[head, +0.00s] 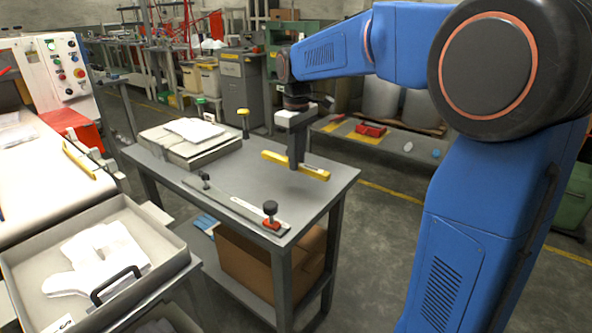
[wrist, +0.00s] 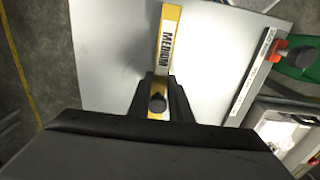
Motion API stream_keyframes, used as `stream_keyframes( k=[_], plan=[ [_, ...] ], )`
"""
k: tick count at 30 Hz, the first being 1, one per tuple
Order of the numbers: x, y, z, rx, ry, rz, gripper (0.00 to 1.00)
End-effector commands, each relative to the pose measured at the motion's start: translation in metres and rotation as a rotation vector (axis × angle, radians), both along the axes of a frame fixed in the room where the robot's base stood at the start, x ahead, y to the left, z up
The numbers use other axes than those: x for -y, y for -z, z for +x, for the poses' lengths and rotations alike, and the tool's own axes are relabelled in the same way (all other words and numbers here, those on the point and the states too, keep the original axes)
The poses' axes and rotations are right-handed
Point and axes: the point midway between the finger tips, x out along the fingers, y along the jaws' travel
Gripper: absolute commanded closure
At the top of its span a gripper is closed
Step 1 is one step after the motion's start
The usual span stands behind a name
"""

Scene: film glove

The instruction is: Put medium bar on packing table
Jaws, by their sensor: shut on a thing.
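The medium bar is a yellow bar (head: 312,172) with a white label; in the wrist view the yellow bar (wrist: 167,55) reads "MEDIUM". My gripper (head: 296,163) is shut on it near its middle, with a dark round knob between the fingers in the wrist view (wrist: 157,103). The bar is over the right part of the grey packing table (head: 262,152). I cannot tell whether it touches the top or hangs just above it. The fingers hide the bar's middle in the head view.
A long metal strip (head: 235,203) with black knobs and a red clamp lies along the table's front edge. A stack of white sheets (head: 193,130) is at the back left. A tray with white gloves (head: 97,262) stands at front left. The table's right side is clear.

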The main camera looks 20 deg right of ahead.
Motion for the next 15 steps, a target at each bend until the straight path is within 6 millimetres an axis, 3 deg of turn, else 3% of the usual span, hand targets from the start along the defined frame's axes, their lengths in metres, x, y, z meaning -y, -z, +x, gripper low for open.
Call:
stream_keyframes(
  k=[10, 15],
  plan=[
    [0.000, 0.035, 0.000, -0.002, 0.001, 0.000, 1.00],
    [0.000, 0.038, 0.000, 0.000, 0.001, 0.000, 1.00]
  ],
)
